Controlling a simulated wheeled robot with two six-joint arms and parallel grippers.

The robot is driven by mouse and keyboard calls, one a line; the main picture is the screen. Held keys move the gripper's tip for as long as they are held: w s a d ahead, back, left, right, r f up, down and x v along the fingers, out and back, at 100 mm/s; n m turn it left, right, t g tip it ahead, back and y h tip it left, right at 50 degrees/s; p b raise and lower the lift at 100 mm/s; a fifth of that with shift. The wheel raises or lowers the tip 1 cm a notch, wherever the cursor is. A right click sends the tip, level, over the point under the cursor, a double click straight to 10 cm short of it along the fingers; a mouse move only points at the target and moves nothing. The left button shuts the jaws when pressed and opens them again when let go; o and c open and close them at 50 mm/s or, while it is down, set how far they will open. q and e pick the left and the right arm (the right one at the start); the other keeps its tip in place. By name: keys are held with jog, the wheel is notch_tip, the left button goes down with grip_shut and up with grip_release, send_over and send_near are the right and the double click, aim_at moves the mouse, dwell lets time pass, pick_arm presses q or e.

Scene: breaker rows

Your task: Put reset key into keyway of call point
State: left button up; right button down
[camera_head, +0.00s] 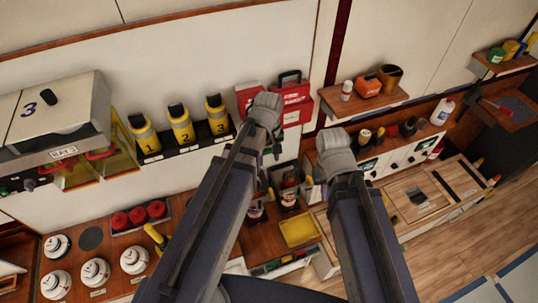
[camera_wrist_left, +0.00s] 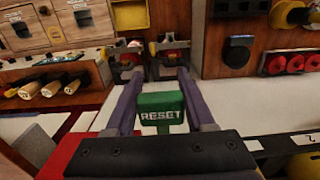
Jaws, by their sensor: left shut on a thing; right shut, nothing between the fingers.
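The reset key is a green block marked RESET (camera_wrist_left: 160,113) in the left wrist view. My left gripper (camera_head: 270,145) is shut on it, with one finger on each side. In the head view this gripper is in front of the white wall, just below the red wall units, and the key is hidden there. A red box (camera_head: 246,92), which may be the call point, is on the wall beside a red case with a black handle (camera_head: 292,92). No keyway can be made out. My right gripper (camera_head: 325,172) is shut and empty, over the bench at right.
Yellow numbered canisters (camera_head: 181,125) stand on a black rack left of my left gripper. A wooden wall shelf (camera_head: 365,103) with bottles is at the right. The bench below holds a yellow tray (camera_head: 299,229), white round items (camera_head: 95,271) and red caps (camera_head: 138,214).

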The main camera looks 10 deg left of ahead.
pick_arm(q)
jog(key=shift+w+a, duration=0.55)
jog(key=shift+w, duration=0.25)
jog(key=shift+w+a, duration=0.55)
jog(key=shift+w, duration=0.3)
jog(key=shift+w+a, duration=0.55)
jog(key=shift+w, duration=0.25)
jog(key=shift+w+a, duration=0.4)
jog(key=shift+w, duration=0.2)
jog(key=shift+w+a, duration=0.4)
jog(key=shift+w, duration=0.2)
jog(key=o, duration=1.4)
